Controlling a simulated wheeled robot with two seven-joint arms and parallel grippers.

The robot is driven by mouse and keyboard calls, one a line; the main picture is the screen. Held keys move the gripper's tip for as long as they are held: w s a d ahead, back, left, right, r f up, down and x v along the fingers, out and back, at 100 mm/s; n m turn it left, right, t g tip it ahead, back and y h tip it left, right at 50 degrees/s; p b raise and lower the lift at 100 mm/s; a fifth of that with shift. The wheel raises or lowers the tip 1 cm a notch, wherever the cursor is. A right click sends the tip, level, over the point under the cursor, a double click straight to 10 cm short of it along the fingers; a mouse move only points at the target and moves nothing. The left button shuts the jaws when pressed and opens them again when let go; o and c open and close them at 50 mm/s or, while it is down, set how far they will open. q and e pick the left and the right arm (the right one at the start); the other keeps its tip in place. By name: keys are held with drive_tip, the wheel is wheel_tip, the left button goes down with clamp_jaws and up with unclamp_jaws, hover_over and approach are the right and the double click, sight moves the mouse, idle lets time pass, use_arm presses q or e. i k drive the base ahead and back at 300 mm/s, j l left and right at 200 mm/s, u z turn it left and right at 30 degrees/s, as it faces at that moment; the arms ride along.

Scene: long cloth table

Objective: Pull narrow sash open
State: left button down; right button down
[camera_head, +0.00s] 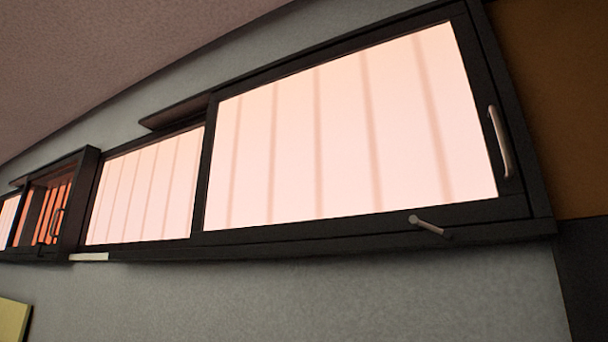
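A long dark-framed window runs along the grey wall. At the right is a wide sash (365,212) with a pale pane and a metal pull handle (502,142) upright on its right stile. A small lever (430,226) sits on the lower rail beneath it. A pale pane (145,190) lies left of the wide sash. At the far left is a smaller dark-framed window (88,190) with orange-lit bars and a small dark handle (57,222); it looks like the narrow sash, but its details are too small to tell how far it stands open. Neither gripper is in view.
The grey wall (330,295) below the windows is mostly bare. A pale block (89,257) shows under the frame at the left. A yellowish panel (12,318) is at the lower left, and a brown surface (560,90) is at the right.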

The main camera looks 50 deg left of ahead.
sight(364, 135)
drive_tip(key=k+u, duration=0.2)
drive_tip(key=u, duration=0.2)
drive_tip(key=k+j+u, duration=0.15)
drive_tip(key=u, duration=0.25)
drive_tip(key=k+j+u, duration=0.15)
drive_tip(key=u, duration=0.3)
